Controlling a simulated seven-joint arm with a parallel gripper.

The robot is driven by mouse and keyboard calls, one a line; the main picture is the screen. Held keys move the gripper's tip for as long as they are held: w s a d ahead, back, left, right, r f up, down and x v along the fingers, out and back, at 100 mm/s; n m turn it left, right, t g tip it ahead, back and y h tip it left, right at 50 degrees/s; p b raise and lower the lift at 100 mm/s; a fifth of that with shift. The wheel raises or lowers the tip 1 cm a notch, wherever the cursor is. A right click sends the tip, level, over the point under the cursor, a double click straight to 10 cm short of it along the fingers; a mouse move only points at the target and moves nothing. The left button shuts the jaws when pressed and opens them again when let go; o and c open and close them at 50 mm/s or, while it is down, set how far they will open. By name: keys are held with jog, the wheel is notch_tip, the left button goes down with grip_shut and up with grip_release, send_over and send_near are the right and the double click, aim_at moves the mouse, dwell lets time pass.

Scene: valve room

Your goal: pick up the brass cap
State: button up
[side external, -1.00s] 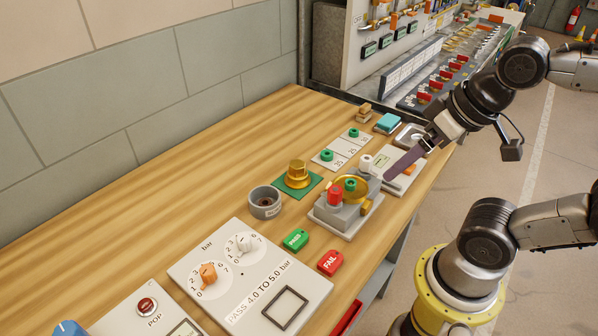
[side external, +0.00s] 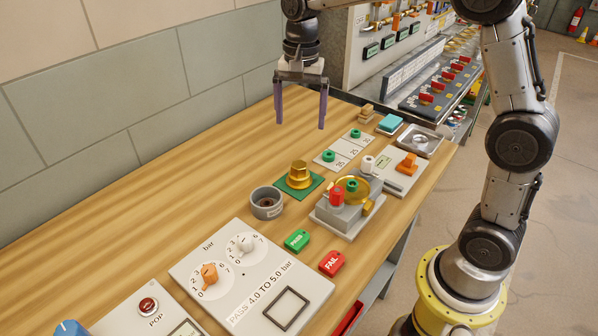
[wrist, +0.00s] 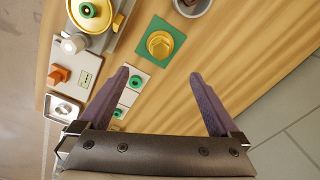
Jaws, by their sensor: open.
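The brass cap (side external: 299,175) stands upright on a green square mat (side external: 286,187) on the wooden bench. In the wrist view the brass cap (wrist: 159,44) is seen from above on its green mat (wrist: 173,29), beyond my fingertips and between their lines. My gripper (side external: 301,124) is open and empty, with its two purple fingers pointing down above the bench, behind the cap. In the wrist view my gripper (wrist: 160,72) shows its fingers wide apart with nothing between them.
A grey cup (side external: 266,203) stands close beside the mat. A grey fixture with a brass disc (side external: 368,187) stands right of the cap. A white strip with green pegs (side external: 329,155) lies behind it. The bench left of the cap is clear.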

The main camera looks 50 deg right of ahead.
aim_at(299, 164)
notch_tip(299, 164, down, 10)
jog(key=shift+d+r, duration=0.1)
jog(key=shift+r, duration=0.05)
jog(key=shift+w+f, duration=0.15)
jog(key=shift+f, duration=1.25)
jog(key=shift+w+f, duration=0.15)
jog(key=shift+f, duration=1.2)
grip_shut()
